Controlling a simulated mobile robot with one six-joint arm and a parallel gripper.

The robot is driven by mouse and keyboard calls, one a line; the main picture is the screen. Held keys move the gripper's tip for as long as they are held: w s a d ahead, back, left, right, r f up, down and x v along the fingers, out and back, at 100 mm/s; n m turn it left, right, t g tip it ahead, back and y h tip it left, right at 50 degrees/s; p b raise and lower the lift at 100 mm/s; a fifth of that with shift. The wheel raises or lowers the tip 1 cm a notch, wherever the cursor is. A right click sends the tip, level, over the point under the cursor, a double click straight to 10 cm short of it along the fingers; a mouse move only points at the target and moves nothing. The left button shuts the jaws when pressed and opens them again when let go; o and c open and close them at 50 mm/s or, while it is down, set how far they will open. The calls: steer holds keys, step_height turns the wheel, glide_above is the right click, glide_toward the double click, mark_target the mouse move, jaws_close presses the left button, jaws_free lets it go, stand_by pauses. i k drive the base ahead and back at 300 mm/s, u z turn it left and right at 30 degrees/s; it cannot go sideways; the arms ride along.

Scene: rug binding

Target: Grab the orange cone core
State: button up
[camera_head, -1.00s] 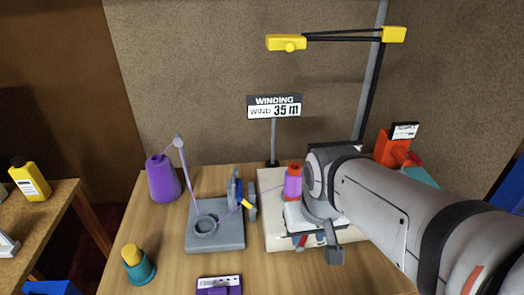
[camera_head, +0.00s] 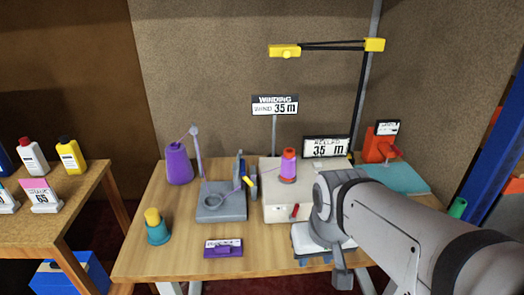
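An orange-red cone core (camera_head: 288,154) stands upright on the cream winding machine (camera_head: 276,208), with purple yarn wound around its middle; orange shows at its top and base. My gripper (camera_head: 318,260) is at the front right of the machine, near the table's front edge, to the right of and nearer than the core, and apart from it. My wrist hides most of its fingers, so I cannot tell whether they are open or shut. Nothing held shows.
A grey tension unit (camera_head: 221,208) and purple yarn cone (camera_head: 179,165) stand left of the machine. A teal cup with a yellow top (camera_head: 158,233) and a purple labelled block (camera_head: 222,250) are in front. A red device (camera_head: 377,147) and teal mat (camera_head: 398,179) are right.

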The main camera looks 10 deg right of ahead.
mark_target(288, 163)
steer(key=z, duration=0.2)
steer(key=i, duration=0.85)
steer(key=u, duration=0.1)
